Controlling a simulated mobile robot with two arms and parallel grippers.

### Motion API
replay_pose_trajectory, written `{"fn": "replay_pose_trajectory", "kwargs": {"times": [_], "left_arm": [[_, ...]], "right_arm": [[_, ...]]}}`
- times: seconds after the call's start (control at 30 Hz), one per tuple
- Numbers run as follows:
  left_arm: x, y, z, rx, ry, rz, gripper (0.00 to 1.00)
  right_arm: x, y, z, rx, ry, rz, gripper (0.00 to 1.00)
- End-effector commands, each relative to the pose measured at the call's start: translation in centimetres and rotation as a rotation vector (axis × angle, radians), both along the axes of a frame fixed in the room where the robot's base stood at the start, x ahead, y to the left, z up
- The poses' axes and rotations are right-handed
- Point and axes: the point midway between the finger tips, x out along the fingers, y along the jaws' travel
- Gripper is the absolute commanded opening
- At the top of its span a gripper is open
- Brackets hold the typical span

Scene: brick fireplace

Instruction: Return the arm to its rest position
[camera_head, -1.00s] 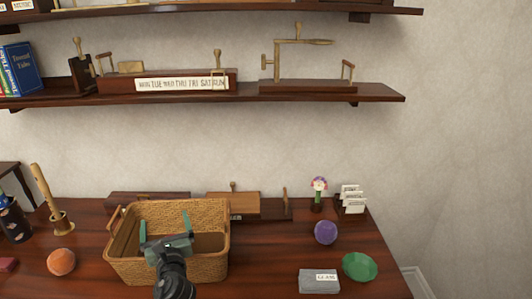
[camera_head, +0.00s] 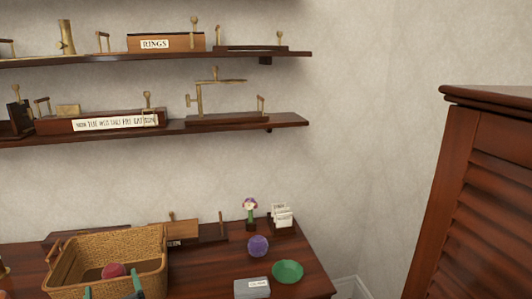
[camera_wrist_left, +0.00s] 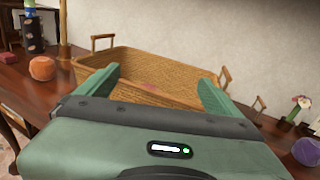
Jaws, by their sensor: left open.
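My left gripper (camera_head: 113,294) shows at the bottom edge of the head view, in front of the wicker basket (camera_head: 155,266). Only its green fingertips and a bit of its body show there. In the left wrist view my gripper (camera_wrist_left: 158,75) has its green fingers spread wide with nothing between them, and the basket (camera_wrist_left: 150,62) lies beyond them. A dark pink round object (camera_head: 113,270) lies inside the basket, partly hidden. My right gripper is not in view.
On the wooden table (camera_head: 205,279) stand a purple ball (camera_head: 258,246), a green dish (camera_head: 287,271), a grey box (camera_head: 252,288) and a flower figure (camera_head: 250,212). An orange ball (camera_wrist_left: 42,68) lies left of the basket. A tall louvred cabinet (camera_head: 475,200) stands at right.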

Motion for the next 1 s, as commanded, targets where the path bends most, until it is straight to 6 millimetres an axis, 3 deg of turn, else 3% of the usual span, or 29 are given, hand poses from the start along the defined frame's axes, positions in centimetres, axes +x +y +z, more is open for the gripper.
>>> {"fn": "replay_pose_trajectory", "kwargs": {"times": [0.23, 0.37, 0.53, 0.63, 0.77, 0.87, 1.0], "left_arm": [[0.0, -1.4, -4.4, -0.148, 0.005, -0.035, 0.95], [-0.3, -2.6, -8.0, -0.271, 0.012, -0.052, 0.95], [-1.6, -4.6, -14.2, -0.493, 0.028, -0.057, 0.95], [-3.2, -6.3, -19.3, -0.675, 0.044, -0.038, 0.95], [-7.3, -8.9, -27.5, -0.977, 0.073, 0.048, 0.95], [-11.7, -11.0, -33.6, -1.212, 0.087, 0.166, 0.95], [-19.2, -13.3, -41.0, -1.501, 0.087, 0.402, 0.95]], "right_arm": [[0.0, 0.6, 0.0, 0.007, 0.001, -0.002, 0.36], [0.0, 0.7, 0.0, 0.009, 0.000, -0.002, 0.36], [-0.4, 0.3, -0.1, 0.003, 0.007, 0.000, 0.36], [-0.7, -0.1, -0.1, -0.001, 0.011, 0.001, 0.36], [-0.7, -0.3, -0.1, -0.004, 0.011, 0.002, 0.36], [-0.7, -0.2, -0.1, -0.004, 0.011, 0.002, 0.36], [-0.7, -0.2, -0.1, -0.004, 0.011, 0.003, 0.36]]}}
